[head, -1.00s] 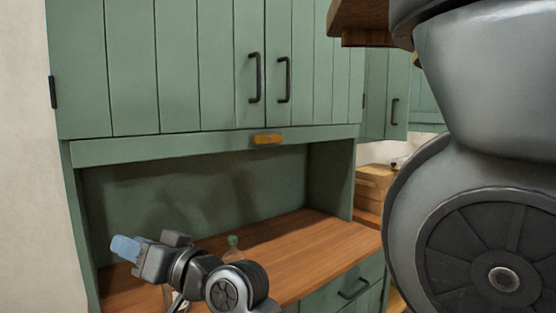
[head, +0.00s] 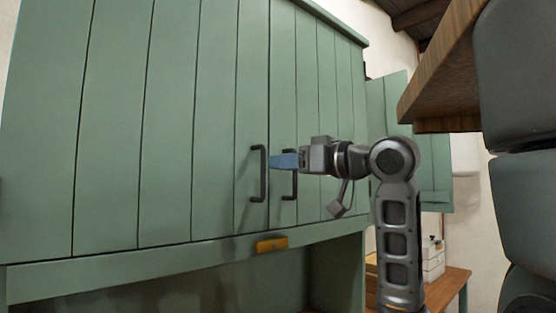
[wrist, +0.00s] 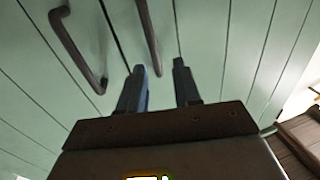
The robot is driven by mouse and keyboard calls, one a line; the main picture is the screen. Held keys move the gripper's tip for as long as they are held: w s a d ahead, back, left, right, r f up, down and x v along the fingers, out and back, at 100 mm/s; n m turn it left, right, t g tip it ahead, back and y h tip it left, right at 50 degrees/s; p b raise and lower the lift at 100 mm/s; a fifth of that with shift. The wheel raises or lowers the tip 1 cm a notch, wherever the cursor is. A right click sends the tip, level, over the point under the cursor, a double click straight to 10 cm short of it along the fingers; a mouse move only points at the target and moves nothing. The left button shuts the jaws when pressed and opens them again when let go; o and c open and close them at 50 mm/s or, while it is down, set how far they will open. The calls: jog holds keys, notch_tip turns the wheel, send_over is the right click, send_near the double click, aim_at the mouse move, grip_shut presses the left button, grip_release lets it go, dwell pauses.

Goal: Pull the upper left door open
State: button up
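The upper left door (head: 165,120) is a green planked cabinet door and looks closed. Its dark handle (head: 264,185) stands near the seam with the right door (head: 310,110), whose own dark handle (head: 291,186) is partly behind my gripper. My gripper (head: 271,161) is raised in front of the doors, pointing left, its blue fingers overlapping the space between the handles. In the wrist view the two fingers are apart and empty (wrist: 158,64). There the left handle (wrist: 80,62) lies left of both fingers, and the right handle (wrist: 148,35) shows beyond the gap between them.
A yellow-brown block (head: 272,244) sits on the rail below the doors. A wooden beam-like edge (head: 440,90) juts in at the upper right. Further green cabinets (head: 392,100) and a wooden counter (head: 452,285) are at the right.

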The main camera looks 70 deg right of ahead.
jog(key=b, duration=0.1)
send_over(263, 193)
jog(key=shift+w+d+r, duration=0.15)
jog(key=shift+d+r, duration=0.2)
jog(key=shift+c, duration=0.3)
grip_shut()
dwell(0.4)
